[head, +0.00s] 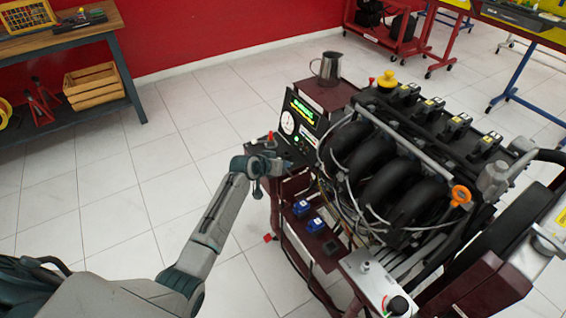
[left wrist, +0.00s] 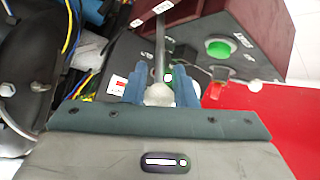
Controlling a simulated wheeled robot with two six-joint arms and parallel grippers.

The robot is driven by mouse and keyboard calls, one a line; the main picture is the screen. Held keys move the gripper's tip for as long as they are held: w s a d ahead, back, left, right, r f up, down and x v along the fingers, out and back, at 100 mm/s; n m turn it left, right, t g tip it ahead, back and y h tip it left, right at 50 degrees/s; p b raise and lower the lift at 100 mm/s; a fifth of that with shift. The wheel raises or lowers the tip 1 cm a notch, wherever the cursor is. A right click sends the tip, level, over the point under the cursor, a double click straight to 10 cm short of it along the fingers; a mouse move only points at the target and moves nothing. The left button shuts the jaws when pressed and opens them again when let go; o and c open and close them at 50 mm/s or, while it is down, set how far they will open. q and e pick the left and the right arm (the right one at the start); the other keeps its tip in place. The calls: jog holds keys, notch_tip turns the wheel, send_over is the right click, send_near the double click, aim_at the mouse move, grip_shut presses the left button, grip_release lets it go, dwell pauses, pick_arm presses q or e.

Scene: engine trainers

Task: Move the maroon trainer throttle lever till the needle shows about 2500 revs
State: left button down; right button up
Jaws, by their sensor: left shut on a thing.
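The maroon trainer (head: 285,188) carries a black engine and stands right of centre in the head view. Its black panel has a white round dial (head: 288,122) beside a lit green display; the needle is too small to read. My left gripper (head: 284,164) is at the panel's lower front edge. In the left wrist view my left gripper (left wrist: 158,90) is shut on the throttle lever, with its pale round knob (left wrist: 158,95) between the blue fingers and its dark shaft (left wrist: 160,55) running away from me. My right gripper is in neither view.
A green button (left wrist: 219,48) and a red part (left wrist: 220,74) sit near the fingers. A metal jug (head: 327,68) stands on the trainer's rear shelf. Engine hoses and wires (head: 335,165) are close to the right of my gripper. The tiled floor (head: 120,220) at left is clear.

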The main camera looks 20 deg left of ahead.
pick_arm(q)
jog(key=shift+s+a+f, duration=0.25)
jog(key=shift+s+f, duration=0.05)
jog(key=shift+f, duration=0.05)
jog(key=c, duration=1.2)
grip_release()
jog(key=shift+r, duration=0.15)
jog(key=v, duration=1)
jog(key=shift+s+a+r, duration=0.15)
jog(key=shift+s+r, duration=0.05)
jog(key=shift+s, duration=0.05)
